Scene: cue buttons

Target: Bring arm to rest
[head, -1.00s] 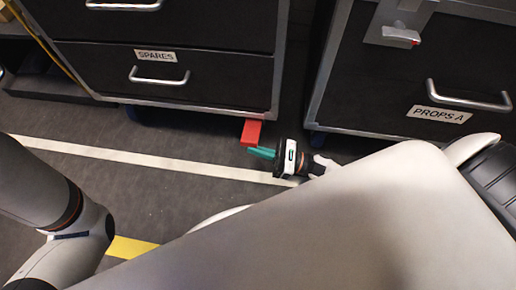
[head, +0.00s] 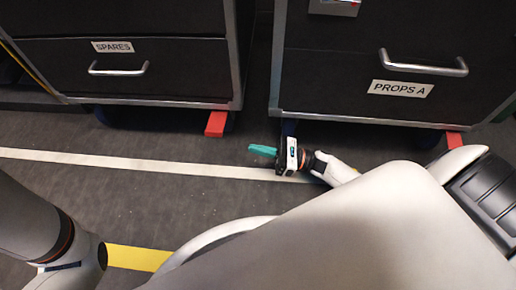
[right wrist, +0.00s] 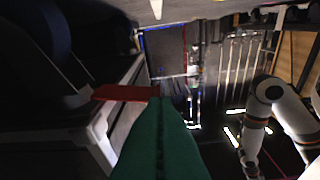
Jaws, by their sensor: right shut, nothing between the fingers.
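My right gripper (head: 262,151) has teal fingers and hangs low in front of the cabinets, over the floor near the white line. It points left in the head view and is shut and empty. In the right wrist view its teal fingers (right wrist: 160,135) lie together, with a red block-like piece (right wrist: 122,93) beyond their tips. My left arm enters at the lower left of the head view; its gripper is out of view.
The SPARES cabinet (head: 160,50) stands at left and the PROPS A cabinet (head: 330,75) at right, with a gap between. Red pieces (head: 215,124) (head: 454,140) show at their bottom edges. A white line (head: 120,160) and yellow stripe (head: 137,258) mark clear floor.

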